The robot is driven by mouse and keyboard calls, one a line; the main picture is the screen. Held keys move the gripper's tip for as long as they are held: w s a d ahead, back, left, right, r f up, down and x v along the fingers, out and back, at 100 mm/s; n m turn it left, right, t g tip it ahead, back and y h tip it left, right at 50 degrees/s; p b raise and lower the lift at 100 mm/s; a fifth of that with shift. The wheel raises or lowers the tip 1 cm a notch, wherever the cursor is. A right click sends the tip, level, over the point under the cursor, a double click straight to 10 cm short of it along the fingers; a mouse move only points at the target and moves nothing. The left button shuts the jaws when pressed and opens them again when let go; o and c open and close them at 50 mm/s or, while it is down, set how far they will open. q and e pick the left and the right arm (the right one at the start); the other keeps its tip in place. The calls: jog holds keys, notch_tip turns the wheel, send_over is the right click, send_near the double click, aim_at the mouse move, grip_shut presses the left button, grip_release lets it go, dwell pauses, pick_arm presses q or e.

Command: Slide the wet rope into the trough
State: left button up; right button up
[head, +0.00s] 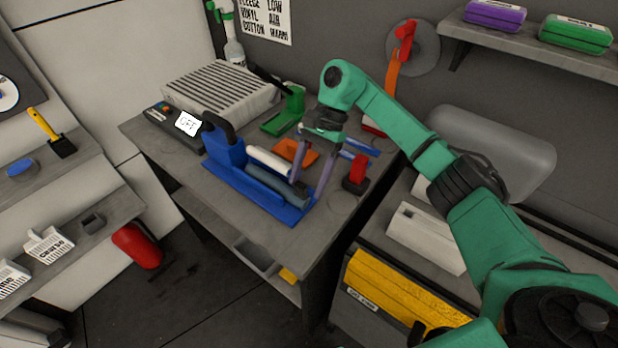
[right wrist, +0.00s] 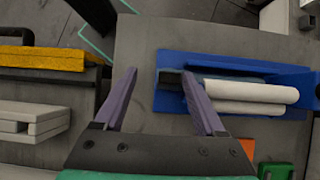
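A blue trough-like tray (head: 241,185) lies on the workbench; it also shows in the right wrist view (right wrist: 215,64). A white roll (head: 268,162) and a darker grey-blue roll (head: 277,187) lie side by side at it. I cannot tell for certain which piece is the wet rope. My right gripper (head: 308,190) is open and points down at the tray's right end. In the right wrist view the gripper (right wrist: 158,73) has one finger beside the dark end of the rolls and the other over bare bench. Nothing is clearly held. My left gripper is not in view.
A ribbed grey box (head: 220,90), a green holder (head: 286,112), an orange piece (head: 296,151) and a red block (head: 356,174) stand around the tray. A yellow case (head: 400,293) is at the lower right. The bench's front strip is clear.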

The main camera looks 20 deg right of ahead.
jog(key=shift+w, duration=0.1)
jog(key=shift+r, duration=0.15)
jog(key=p+v, duration=0.3)
jog(key=v, duration=1.1)
jog(key=shift+r, duration=0.1)
jog(key=shift+r+p, duration=0.1)
jog(key=shift+p, duration=0.2)
